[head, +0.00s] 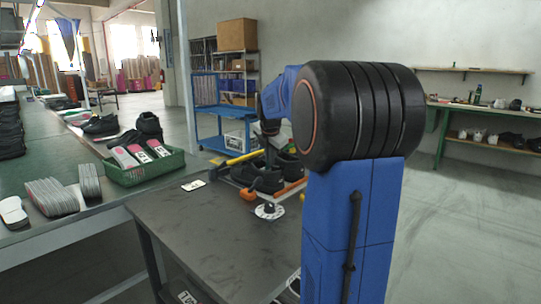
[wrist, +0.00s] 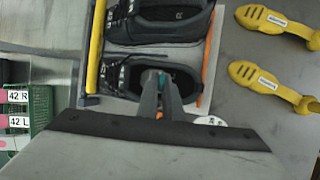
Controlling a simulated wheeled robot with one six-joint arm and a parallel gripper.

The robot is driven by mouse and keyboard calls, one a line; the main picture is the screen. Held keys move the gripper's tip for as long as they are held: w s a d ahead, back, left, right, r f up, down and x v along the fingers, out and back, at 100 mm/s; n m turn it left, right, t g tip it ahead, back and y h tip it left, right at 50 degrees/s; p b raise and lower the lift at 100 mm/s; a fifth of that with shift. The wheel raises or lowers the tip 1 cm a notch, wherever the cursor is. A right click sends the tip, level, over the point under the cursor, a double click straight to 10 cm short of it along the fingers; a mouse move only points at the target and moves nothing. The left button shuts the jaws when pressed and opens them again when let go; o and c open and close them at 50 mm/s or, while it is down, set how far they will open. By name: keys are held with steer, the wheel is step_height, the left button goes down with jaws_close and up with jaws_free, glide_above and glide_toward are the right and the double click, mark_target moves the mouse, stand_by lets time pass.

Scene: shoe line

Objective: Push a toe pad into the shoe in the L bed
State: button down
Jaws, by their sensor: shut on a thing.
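Two black shoes lie side by side in a holder on the dark table. The upper one in the wrist view (wrist: 160,28) has an R inside it. The lower one (wrist: 122,78), without a visible letter, is the L-bed shoe; in the head view it is the nearer shoe (head: 258,177). My gripper (wrist: 163,80) reaches into that shoe's opening with its fingers close together. A small teal bit shows at its tips. The toe pad it grips is mostly hidden by the fingers and shoe. In the head view my arm covers part of the scene.
A yellow bar (wrist: 95,45) and an orange strip (wrist: 210,62) edge the holder. Two yellow foot-shaped tools (wrist: 262,20) lie right. A green crate (head: 150,172) of labelled insoles stands on the left bench. A white disc (head: 269,210) lies before the holder.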

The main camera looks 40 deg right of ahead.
mark_target(259, 160)
steer(key=shift+w+a+f, duration=0.2)
steer(key=shift+w+f, duration=1)
steer(key=shift+f, duration=0.05)
steer(key=shift+w+a+f, duration=0.1)
steer(key=shift+w+a, duration=0.05)
steer(key=shift+w, duration=0.75)
steer(key=shift+w+a+f, duration=0.1)
steer(key=shift+w, duration=0.8)
steer(key=c, duration=1.8)
jaws_free()
steer(key=shift+c, duration=0.2)
steer(key=shift+s+r, duration=0.1)
steer(key=shift+s, duration=0.05)
steer(key=shift+s+d+r, duration=0.1)
steer(key=shift+s+r, duration=0.05)
steer(key=shift+s, duration=0.35)
steer(key=shift+s+d+r, duration=0.1)
steer(key=shift+s+r, duration=0.05)
steer(key=shift+s, duration=0.3)
steer(key=shift+r, duration=0.2)
